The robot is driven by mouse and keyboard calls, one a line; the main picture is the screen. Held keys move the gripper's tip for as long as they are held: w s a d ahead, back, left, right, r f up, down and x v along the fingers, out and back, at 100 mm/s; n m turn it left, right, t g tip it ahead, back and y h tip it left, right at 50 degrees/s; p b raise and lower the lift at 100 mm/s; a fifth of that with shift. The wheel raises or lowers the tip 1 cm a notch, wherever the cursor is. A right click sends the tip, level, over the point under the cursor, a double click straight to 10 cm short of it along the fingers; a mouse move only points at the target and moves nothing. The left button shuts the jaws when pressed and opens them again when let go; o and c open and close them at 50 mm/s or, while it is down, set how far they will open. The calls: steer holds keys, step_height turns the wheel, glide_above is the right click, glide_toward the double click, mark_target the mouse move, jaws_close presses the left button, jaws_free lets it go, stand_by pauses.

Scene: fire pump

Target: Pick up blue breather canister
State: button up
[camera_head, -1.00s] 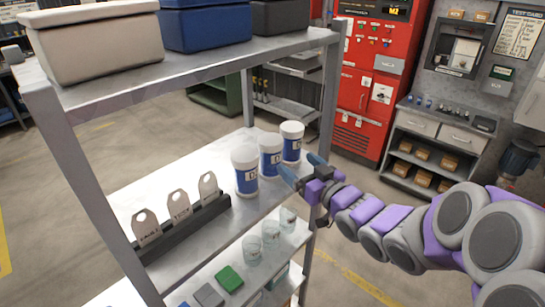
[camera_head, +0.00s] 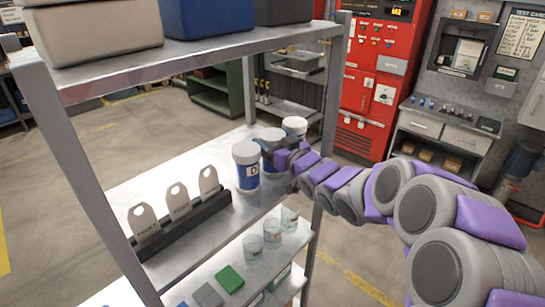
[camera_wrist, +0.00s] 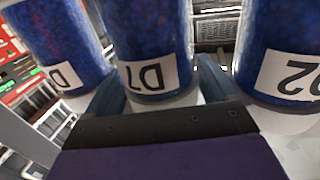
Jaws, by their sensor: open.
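Three blue canisters with white lids and white labels stand in a row on the middle shelf: the left one (camera_head: 246,168), the middle one (camera_head: 270,137) and the right one (camera_head: 294,126). My gripper (camera_head: 272,154) is at the middle canister and partly hides it and the right one. In the wrist view, the canisters appear upside down. The middle canister (camera_wrist: 150,45), labelled D7, is between my open fingers (camera_wrist: 160,85). The neighbours are just outside the fingers: one (camera_wrist: 60,45) at left, and one (camera_wrist: 285,45) with a 2 on its label at right. Finger contact cannot be told.
Tagged plates (camera_head: 178,202) stand in a dark rack left of the canisters. Glass jars (camera_head: 272,235) and a green block (camera_head: 230,278) are on the shelf below. Bins (camera_head: 207,18) sit on the upper shelf. A metal post (camera_head: 328,120) rises close to my arm.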

steer(key=shift+x, duration=1.15)
steer(key=shift+c, duration=0.2)
steer(key=c, duration=0.9)
